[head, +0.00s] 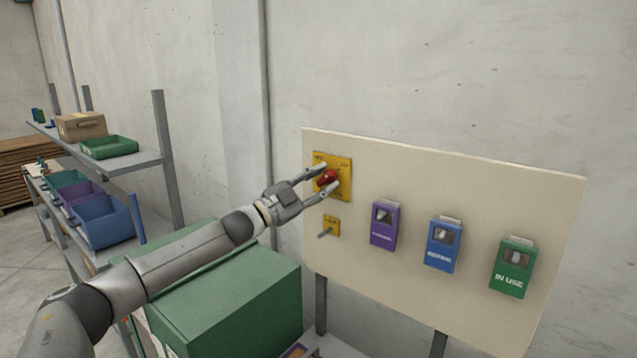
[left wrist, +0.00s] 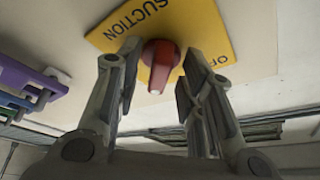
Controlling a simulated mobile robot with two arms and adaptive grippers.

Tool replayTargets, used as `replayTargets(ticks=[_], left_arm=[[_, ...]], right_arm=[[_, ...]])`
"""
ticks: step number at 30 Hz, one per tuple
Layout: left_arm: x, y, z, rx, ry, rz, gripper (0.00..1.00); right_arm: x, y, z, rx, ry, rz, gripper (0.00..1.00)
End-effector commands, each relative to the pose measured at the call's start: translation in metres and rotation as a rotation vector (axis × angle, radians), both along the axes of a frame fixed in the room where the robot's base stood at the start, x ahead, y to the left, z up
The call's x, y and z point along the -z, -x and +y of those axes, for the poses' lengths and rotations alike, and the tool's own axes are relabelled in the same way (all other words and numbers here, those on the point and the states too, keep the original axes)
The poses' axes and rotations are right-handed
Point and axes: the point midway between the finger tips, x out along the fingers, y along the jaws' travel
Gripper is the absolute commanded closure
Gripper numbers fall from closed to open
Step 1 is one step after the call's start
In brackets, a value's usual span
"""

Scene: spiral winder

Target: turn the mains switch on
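A red rotary knob (head: 327,178) sits on a yellow plate (head: 345,164) at the upper left of the cream panel. In the left wrist view the knob (left wrist: 160,58) points toward the camera, and its plate (left wrist: 211,32) reads "SUCTION" and partly "OFF", upside down. My left gripper (head: 329,183) is open, with one finger on each side of the knob; in the left wrist view (left wrist: 162,52) a gap shows on both sides. A smaller yellow plate with a grey lever (head: 326,233) is below; its label is too small to read. My right gripper is not in view.
Purple (head: 383,224), blue (head: 443,245) and green "IN USE" (head: 513,266) boxes hang on the cream panel (head: 420,295). A green cabinet (head: 235,290) stands under my left arm. A shelf (head: 165,160) with bins is at the left.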

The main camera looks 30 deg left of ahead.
Motion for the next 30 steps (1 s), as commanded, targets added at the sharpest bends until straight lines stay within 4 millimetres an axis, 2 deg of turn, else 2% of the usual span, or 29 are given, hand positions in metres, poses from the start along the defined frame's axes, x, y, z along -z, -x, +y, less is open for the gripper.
replayTargets(ticks=[8, 30], left_arm=[[0.007, 0.012, 0.005, -0.001, 0.003, 0.005, 0.64], [0.026, 0.078, 0.030, 0.000, -0.002, 0.005, 0.64]], right_arm=[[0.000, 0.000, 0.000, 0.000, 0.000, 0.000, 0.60], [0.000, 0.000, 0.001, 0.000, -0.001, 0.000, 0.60]])
